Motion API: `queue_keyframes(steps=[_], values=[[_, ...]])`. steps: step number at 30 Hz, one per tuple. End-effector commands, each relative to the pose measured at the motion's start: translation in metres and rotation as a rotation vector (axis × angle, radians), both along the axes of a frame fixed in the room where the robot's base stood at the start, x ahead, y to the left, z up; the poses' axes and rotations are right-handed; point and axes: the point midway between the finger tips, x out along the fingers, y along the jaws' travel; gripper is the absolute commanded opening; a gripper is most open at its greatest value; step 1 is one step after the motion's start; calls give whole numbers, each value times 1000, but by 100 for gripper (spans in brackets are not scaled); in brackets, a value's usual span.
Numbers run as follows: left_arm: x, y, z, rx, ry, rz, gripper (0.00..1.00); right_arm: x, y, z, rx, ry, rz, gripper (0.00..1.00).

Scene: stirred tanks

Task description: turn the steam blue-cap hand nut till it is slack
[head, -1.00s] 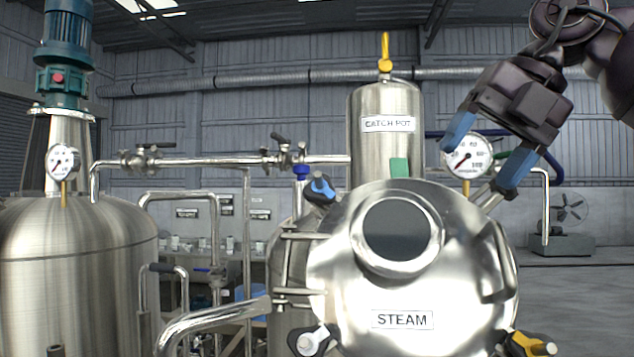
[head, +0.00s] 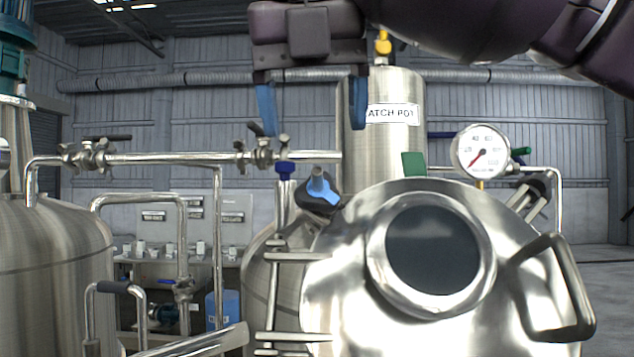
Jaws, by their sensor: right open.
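The blue-cap hand nut (head: 321,190), a dark nut with a blue cap, sits at the upper left rim of the round steel steam lid (head: 345,300). The lid's label is out of the frame. My right gripper (head: 312,106) is open and empty, its two blue fingers pointing down. In the picture it is above the nut and apart from it, one finger on either side of the nut's line. My left gripper is not in view.
A dark round sight glass (head: 433,249) and a bent handle (head: 575,290) stand out from the lid. The catch pot (head: 385,140) and a pressure gauge (head: 481,150) stand behind. A pipe with valves (head: 180,159) crosses at left.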

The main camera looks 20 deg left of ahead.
Motion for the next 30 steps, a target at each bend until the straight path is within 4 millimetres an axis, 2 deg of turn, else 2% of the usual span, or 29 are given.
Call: queue_keyframes(steps=[1, 6, 12, 18, 26, 27, 30], values=[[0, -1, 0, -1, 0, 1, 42, 4, 1, -10, -1, 4, 2, 75], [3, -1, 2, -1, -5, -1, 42, 15, 2, -37, 0, 4, 2, 75], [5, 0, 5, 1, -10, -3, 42, 25, 4, -59, 1, 2, 2, 75], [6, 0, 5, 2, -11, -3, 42, 29, 4, -69, 2, 2, 2, 75], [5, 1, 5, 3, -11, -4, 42, 29, 4, -69, 1, 1, 2, 75], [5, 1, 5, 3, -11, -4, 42, 29, 4, -69, 1, 1, 2, 73], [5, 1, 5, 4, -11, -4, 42, 29, 4, -69, 1, 1, 2, 58]])
